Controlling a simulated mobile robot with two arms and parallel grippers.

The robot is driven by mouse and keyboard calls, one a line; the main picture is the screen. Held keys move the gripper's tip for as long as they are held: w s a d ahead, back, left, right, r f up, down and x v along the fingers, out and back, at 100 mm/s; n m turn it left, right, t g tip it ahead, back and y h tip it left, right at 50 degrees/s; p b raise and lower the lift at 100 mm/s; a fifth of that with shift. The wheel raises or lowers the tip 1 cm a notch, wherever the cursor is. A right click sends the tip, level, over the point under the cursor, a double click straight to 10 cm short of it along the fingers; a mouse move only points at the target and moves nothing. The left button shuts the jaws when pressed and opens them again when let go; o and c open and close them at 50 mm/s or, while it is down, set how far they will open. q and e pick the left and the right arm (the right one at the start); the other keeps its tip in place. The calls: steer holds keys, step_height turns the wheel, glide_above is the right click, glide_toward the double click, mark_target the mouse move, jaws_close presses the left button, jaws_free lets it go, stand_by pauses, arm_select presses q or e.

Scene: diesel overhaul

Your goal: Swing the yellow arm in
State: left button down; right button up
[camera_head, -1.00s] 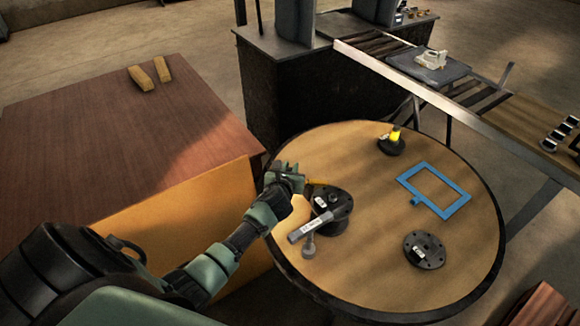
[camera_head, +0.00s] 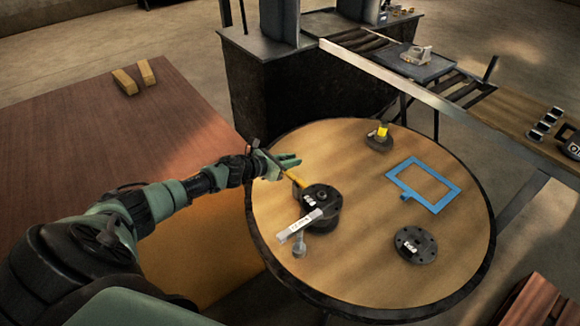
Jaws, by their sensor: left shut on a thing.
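The yellow arm (camera_head: 296,180) is a short thin bar at the back left of a dark round fixture (camera_head: 322,205) on the round table. It slants from the fixture toward the back left. My left gripper (camera_head: 284,163) is shut on its outer end, and the fingers partly hide that end. A grey labelled bar (camera_head: 300,226) lies across the front left of the fixture. My right gripper is not in view.
The round table (camera_head: 350,270) also bears a blue frame (camera_head: 448,195), a dark flanged disc (camera_head: 415,245) and a small dark base with a yellow top (camera_head: 379,138). A brown bench (camera_head: 70,150) stands at the left. A small bolt-like part (camera_head: 299,246) stands before the fixture.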

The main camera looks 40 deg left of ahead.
arm_select(q)
steer(key=shift+w+d+m+h+b, duration=0.1)
steer(key=shift+w+m+h+b, duration=0.05)
steer(key=shift+m+h+b, duration=0.2)
stand_by(0.3)
steer(key=c, duration=1.3)
jaws_free()
steer(key=shift+b+v, duration=0.5)
steer(key=shift+v, duration=3.35)
